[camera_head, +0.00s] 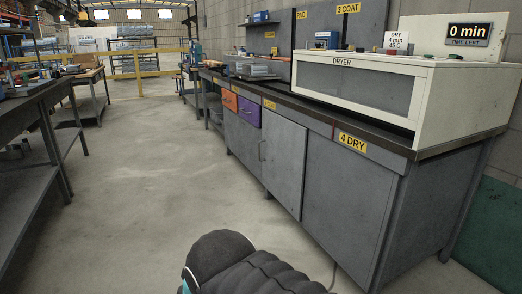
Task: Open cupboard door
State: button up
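A grey cupboard door (283,158) is in the front of the long grey bench, right of the coloured drawers. A small upright handle (261,151) shows at its left edge. My gripper is not in view. A black part of my arm shows at the bottom middle, apart from the bench.
A white dryer (425,105) reading "0 min" stands on the bench (320,122). An orange drawer (230,100) and a purple drawer (249,111) are left of the door. Dark work tables (30,160) line the left. The concrete floor (160,190) between is clear.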

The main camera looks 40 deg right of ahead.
aim_at(284, 141)
jog(key=i, duration=0.4)
jog(key=z, duration=1)
jog(key=i, duration=2.6)
jog(key=z, duration=0.15)
